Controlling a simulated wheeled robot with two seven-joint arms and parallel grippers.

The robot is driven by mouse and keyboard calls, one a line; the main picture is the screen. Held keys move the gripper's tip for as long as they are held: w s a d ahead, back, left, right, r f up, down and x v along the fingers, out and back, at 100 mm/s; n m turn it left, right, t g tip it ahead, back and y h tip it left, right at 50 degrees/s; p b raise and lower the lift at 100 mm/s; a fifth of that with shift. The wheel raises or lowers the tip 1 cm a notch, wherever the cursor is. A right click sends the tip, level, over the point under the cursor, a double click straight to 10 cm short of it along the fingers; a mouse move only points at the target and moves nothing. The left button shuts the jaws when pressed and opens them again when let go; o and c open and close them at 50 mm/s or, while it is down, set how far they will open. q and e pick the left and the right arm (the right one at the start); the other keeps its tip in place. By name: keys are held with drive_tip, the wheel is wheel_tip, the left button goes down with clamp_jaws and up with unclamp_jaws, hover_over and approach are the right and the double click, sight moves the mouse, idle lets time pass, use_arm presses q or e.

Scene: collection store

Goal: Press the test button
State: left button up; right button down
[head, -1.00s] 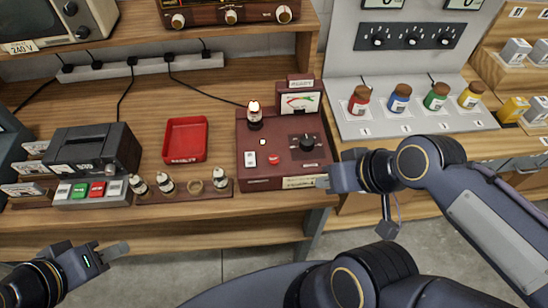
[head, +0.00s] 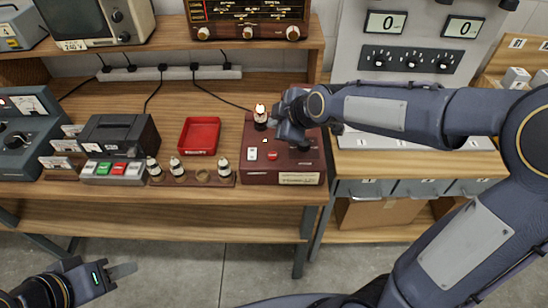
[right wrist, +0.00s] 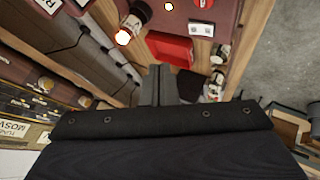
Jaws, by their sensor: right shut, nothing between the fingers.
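The dark red tester box (head: 312,163) stands on the workbench in the head view. On its top are a red button (head: 272,155), a white switch (head: 252,154) and a glowing tube (head: 260,114); the tube also shows in the right wrist view (right wrist: 133,22). My right gripper (head: 277,134) is shut and empty, over the tester's top, behind the red button and near the tube. Its closed fingers (right wrist: 162,72) show in the wrist view. My arm hides the meter and knob. My left gripper (head: 122,271) is low at the left, away from the bench; its finger gap is unclear.
A red tray (head: 199,136) lies left of the tester. A rack (head: 222,181) with several tubes runs along the bench front. A shelf with a radio (head: 250,14) is above. The floor in front is clear.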

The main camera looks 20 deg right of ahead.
sight(276, 157)
wheel_tip(276, 157, down, 8)
drive_tip(key=b, duration=0.7)
drive_tip(key=shift+f, duration=0.2)
drive_tip(key=shift+f+b, duration=0.25)
drive_tip(key=shift+b, duration=0.05)
idle(1.6)
drive_tip(key=shift+f+b, duration=0.4)
drive_tip(key=shift+b, duration=0.15)
drive_tip(key=shift+f+b, duration=0.45)
drive_tip(key=shift+b, duration=0.1)
idle(0.5)
drive_tip(key=shift+r, duration=0.15)
drive_tip(key=shift+r+p, duration=0.55)
drive_tip(key=shift+r, duration=0.15)
drive_tip(key=shift+r, duration=0.1)
